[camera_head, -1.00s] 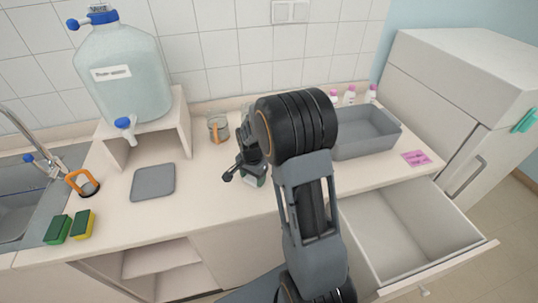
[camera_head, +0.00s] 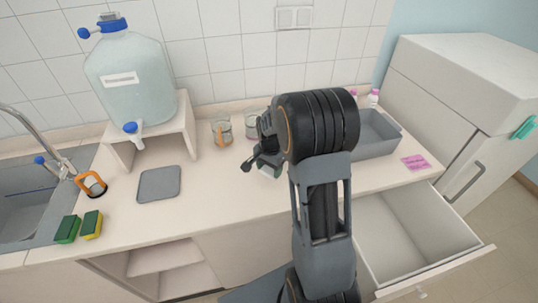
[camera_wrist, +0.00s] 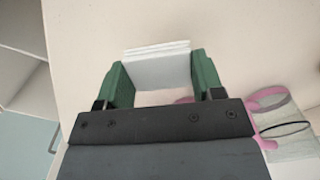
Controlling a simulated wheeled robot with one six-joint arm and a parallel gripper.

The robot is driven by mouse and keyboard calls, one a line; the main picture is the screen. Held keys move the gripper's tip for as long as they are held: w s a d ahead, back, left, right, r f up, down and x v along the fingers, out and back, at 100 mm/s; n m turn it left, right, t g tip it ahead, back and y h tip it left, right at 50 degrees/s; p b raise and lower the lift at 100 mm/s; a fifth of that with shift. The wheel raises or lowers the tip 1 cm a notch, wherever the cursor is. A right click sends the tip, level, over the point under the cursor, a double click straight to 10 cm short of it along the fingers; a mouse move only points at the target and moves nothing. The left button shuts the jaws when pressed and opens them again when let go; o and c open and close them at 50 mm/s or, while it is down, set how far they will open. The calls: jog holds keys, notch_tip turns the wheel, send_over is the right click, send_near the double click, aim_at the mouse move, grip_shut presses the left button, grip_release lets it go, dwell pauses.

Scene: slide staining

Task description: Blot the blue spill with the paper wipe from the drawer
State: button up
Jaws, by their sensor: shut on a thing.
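The paper wipe (camera_wrist: 158,68) is a white folded stack between the green fingers of my gripper (camera_wrist: 160,78) in the wrist view. My gripper is shut on it and holds it over the pale countertop. In the head view my gripper (camera_head: 258,160) hangs above the middle of the counter, partly hidden by my arm. The drawer (camera_head: 405,235) stands pulled open at the right and its visible inside is empty. I see no blue spill in either view; my arm hides part of the counter.
Glass jars (camera_head: 221,132) stand at the back of the counter. A grey tray (camera_head: 375,148) is partly hidden behind my arm. A grey mat (camera_head: 159,184) and sponges (camera_head: 91,224) lie left. A water container (camera_head: 130,80) stands on a shelf. A pink-and-clear object (camera_wrist: 280,125) is near my gripper.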

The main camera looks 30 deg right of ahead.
jog(key=shift+r+p, duration=0.95)
jog(key=shift+r, duration=0.75)
